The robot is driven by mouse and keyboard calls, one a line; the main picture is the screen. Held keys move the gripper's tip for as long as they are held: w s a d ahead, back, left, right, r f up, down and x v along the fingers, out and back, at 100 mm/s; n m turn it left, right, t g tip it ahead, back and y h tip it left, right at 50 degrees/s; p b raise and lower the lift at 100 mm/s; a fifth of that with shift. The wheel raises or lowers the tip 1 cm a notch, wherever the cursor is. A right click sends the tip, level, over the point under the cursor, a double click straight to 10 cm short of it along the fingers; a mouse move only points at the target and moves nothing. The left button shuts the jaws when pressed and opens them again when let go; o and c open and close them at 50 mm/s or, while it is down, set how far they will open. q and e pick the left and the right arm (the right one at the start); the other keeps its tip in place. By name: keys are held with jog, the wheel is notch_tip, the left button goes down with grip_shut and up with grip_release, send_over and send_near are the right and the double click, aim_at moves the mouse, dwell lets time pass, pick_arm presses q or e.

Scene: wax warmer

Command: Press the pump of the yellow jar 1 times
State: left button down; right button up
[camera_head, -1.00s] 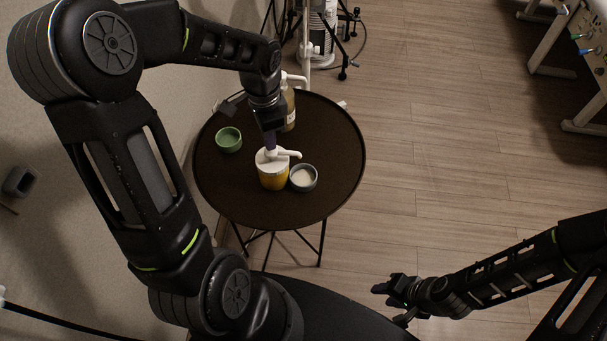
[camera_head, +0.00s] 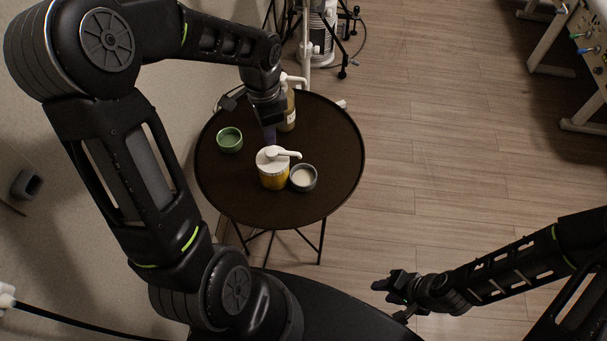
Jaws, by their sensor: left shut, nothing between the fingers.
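The yellow jar (camera_head: 273,181) stands upright on the round dark table (camera_head: 235,190). It has a white lid and a white pump (camera_head: 272,153) whose spout points right. My left gripper (camera_head: 270,138) is shut and empty, pointing down.
A grey bowl with white contents (camera_head: 303,177) stands right beside the jar. A green bowl (camera_head: 229,140) is at the left. A taller pump bottle (camera_head: 290,112) stands behind my left gripper. The table's right side is clear.

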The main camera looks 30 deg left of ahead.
pick_arm(q)
notch_tip(320, 180, up, 4)
jog(key=p, duration=0.2)
jog(key=shift+r+p, duration=0.1)
jog(key=shift+p, duration=0.2)
jog(key=w+d+f+n+t+h, duration=0.1)
jog(key=w+d+f+n+t, duration=0.15)
jog(key=w+d, duration=0.2)
jog(key=d+f+n+t+h, duration=0.2)
jog(key=d+f+n, duration=0.3)
jog(key=d+f, duration=0.3)
jog(key=s+d+f+n+g, duration=0.1)
jog(key=s+d+f+g, duration=0.1)
jog(key=s+d+f, duration=0.4)
jog(key=s+d+f+n+g+h, duration=0.1)
jog(key=s+d+f, duration=0.5)
jog(key=s, duration=0.7)
notch_tip(320, 180, down, 2)
jog(key=shift+d+g, duration=0.2)
jog(key=shift+g, duration=0.25)
jog(key=shift+n, duration=0.25)
